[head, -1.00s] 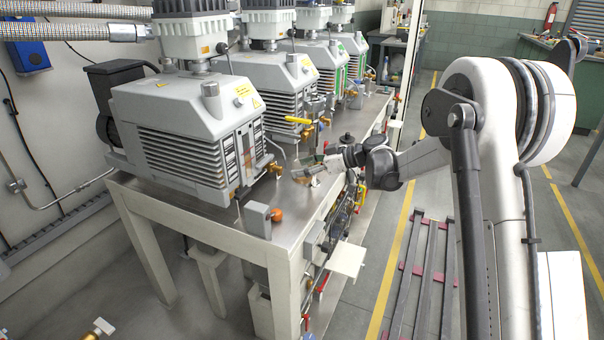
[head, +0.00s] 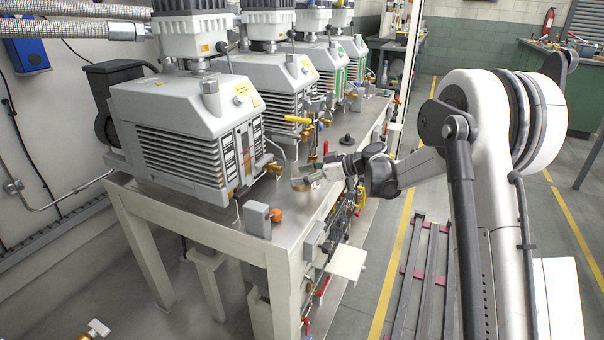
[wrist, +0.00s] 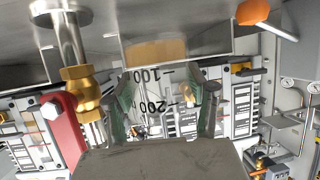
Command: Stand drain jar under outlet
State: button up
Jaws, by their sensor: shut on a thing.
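My gripper (head: 318,174) is shut on a clear drain jar (head: 304,182) over the front edge area of the steel bench top. In the wrist view the green-padded fingers (wrist: 160,112) sit on both sides of the jar (wrist: 150,85), which has black 100 and 200 marks and an amber band at its top in the picture. The nearest grey pump (head: 190,125) has a brass outlet fitting (head: 272,168) on its right side, left of the jar and apart from it. I cannot tell whether the jar touches the bench.
A brass fitting (wrist: 82,88) and a red part (wrist: 62,130) are close on the left in the wrist view. A grey box with an orange knob (head: 276,215) stands at the bench's near corner. A dark round piece (head: 347,139) stands behind my gripper. More pumps line the bench behind.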

jog(key=shift+f+b, duration=0.9)
jog(key=shift+f, duration=0.7)
jog(key=shift+s+a, duration=0.15)
jog(key=shift+a, duration=1.35)
jog(key=shift+s+a, duration=0.1)
jog(key=shift+a, duration=1.4)
jog(key=shift+f, duration=0.2)
jog(key=shift+f+b, duration=0.15)
jog(key=shift+b, duration=0.25)
jog(key=o, duration=1.4)
jog(key=shift+o, duration=0.2)
jog(key=v, duration=1.2)
